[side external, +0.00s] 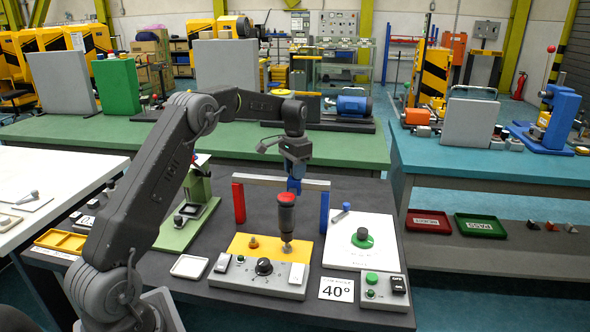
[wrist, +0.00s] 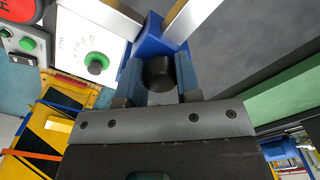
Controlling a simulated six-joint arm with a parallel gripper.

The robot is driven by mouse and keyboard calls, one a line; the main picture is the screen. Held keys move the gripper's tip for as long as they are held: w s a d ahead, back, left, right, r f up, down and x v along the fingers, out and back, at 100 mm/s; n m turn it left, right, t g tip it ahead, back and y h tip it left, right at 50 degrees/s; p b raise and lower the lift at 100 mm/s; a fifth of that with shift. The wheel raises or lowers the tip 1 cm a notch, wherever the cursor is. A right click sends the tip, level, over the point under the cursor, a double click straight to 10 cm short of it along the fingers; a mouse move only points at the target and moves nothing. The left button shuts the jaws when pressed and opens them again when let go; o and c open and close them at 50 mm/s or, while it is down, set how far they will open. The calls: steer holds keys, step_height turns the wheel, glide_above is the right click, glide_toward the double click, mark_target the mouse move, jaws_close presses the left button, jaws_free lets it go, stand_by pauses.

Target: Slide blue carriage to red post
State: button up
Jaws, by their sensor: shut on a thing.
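The blue carriage (side external: 294,187) sits on a pale horizontal rail (side external: 265,180), right of its middle and apart from both end posts. The red post (side external: 239,204) holds the rail's left end and the blue post (side external: 324,212) its right end. My gripper (side external: 296,170) comes down from above and is shut on the carriage. In the wrist view, my gripper's fingers (wrist: 160,78) close on a dark round knob (wrist: 158,72) on the blue carriage (wrist: 148,42). The rail (wrist: 190,18) also shows there. Neither post can be made out clearly in the wrist view.
A red-and-black cylinder (side external: 287,212) stands in front of the rail, by a yellow plate (side external: 245,243). A control box (side external: 258,276) is in front. A white panel with a green knob (side external: 362,237) is at right. A green fixture (side external: 196,205) stands left of the red post.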

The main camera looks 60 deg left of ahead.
mark_target(245, 175)
jaws_close()
steer(key=shift+a, duration=0.1)
steer(key=s+a, duration=1.1)
steer(key=o, duration=0.7)
jaws_free()
steer(key=shift+c, duration=0.2)
steer(key=shift+o, duration=1.3)
steer(key=shift+d, duration=0.1)
steer(key=shift+r, duration=0.1)
step_height(245, 175, up, 14)
